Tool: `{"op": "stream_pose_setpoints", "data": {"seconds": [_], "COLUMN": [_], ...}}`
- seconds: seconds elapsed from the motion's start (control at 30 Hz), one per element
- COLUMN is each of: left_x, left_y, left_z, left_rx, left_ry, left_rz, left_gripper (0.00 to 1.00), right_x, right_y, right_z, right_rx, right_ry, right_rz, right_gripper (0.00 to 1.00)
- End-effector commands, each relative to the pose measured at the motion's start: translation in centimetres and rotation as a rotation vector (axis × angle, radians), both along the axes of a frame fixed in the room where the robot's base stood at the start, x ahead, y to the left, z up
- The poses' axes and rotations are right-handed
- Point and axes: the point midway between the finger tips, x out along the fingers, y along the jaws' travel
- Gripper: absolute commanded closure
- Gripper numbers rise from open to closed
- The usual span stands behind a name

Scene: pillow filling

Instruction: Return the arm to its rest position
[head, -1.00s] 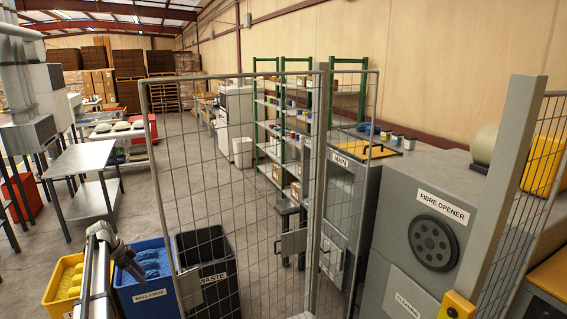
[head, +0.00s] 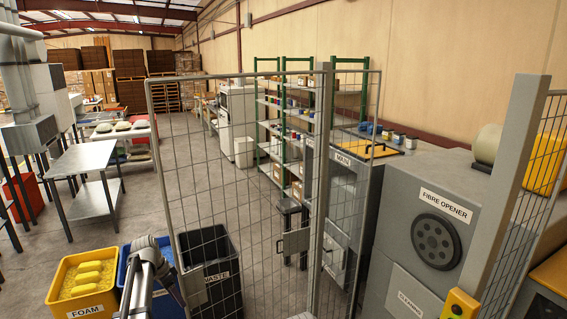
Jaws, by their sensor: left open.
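My left arm comes up from the bottom edge in the head view. My left gripper (head: 166,276) is at its end, in front of the blue ball fibre bin (head: 128,270), and hides much of that bin and its label. The gripper is open; its fingers are small and partly hidden behind the wrist, and I see nothing held. My right gripper is not in view.
A yellow foam bin (head: 84,308) stands left of the blue bin, and a black waste bin (head: 228,254) stands right of it. A mesh gate (head: 152,100) rises close by. The grey fibre opener (head: 398,215) fills the right. Metal tables (head: 85,157) stand at left.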

Motion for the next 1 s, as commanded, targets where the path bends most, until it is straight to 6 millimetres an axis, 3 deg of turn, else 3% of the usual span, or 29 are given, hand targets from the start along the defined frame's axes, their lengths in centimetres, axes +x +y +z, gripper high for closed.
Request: {"op": "stream_pose_setpoints", "data": {"seconds": [0.03, 0.2, 0.4, 0.57, 0.77, 1.0], "left_x": [-2.9, -10.8, -18.0, -23.0, -23.7, -26.0], "left_y": [-3.0, -10.6, -15.5, -17.8, -21.0, -25.4], "left_z": [-0.1, -0.5, -0.6, -0.7, -5.0, -10.2], "left_rx": [0.013, 0.076, 0.132, 0.163, 0.202, 0.266], "left_ry": [0.021, 0.088, 0.114, 0.112, 0.123, 0.14], "left_rz": [0.046, 0.285, 0.521, 0.675, 0.614, 0.481], "left_gripper": [0.48, 0.48, 0.48, 0.48, 0.48, 0.48], "right_x": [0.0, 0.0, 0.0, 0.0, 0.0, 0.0], "right_y": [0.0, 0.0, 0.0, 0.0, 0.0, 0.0], "right_z": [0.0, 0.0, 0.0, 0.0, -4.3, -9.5], "right_rx": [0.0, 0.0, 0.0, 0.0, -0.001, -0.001], "right_ry": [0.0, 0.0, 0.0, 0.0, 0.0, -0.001], "right_rz": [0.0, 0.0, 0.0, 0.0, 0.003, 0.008], "right_gripper": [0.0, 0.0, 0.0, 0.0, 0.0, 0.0]}}
